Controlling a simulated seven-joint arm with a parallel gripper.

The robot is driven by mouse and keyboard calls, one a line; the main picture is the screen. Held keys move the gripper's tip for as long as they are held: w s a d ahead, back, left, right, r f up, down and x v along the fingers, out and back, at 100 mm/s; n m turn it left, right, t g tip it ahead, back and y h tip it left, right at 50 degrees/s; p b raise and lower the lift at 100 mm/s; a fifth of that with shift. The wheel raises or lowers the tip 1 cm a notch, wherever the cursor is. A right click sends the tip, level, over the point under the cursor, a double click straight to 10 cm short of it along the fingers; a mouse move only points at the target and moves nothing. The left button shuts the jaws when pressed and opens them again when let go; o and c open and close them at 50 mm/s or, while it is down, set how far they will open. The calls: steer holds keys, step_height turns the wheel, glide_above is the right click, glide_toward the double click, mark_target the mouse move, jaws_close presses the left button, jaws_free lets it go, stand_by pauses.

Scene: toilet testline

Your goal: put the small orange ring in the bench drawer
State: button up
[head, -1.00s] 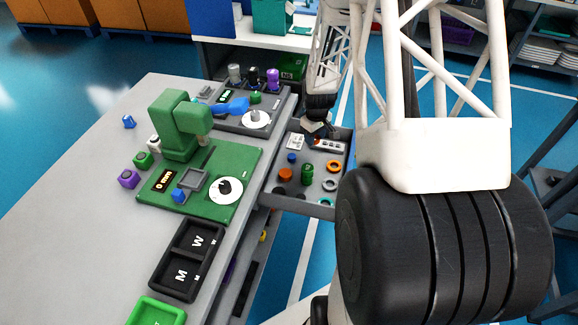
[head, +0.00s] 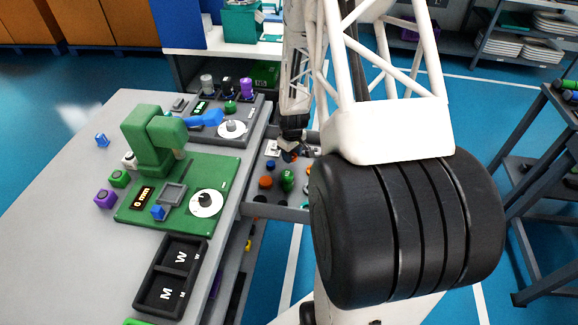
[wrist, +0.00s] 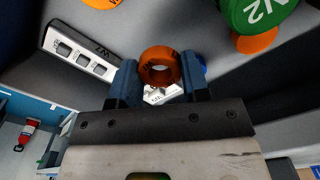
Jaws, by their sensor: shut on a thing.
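My gripper (head: 291,153) is over the open bench drawer (head: 277,211), at its far part in the head view. In the wrist view my gripper (wrist: 160,82) has its two blue fingers closed on the sides of a small orange ring (wrist: 159,66). The ring shows its hole to the camera. I cannot tell how high it is above the drawer floor. In the head view the ring is too small and covered to make out surely. My arm hides the right part of the drawer.
The drawer holds a green cylinder (head: 287,179), an orange piece (head: 265,181), a blue piece and a white labelled block (wrist: 80,52). The bench (head: 75,220) on the left carries a green press fixture (head: 150,140) and black bins (head: 172,275).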

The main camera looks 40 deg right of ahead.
mark_target(292, 165)
steer(key=shift+f, duration=1.1)
steer(key=shift+f, duration=1.85)
steer(key=shift+f, duration=0.15)
steer(key=o, duration=0.9)
steer(key=shift+r, duration=6.15)
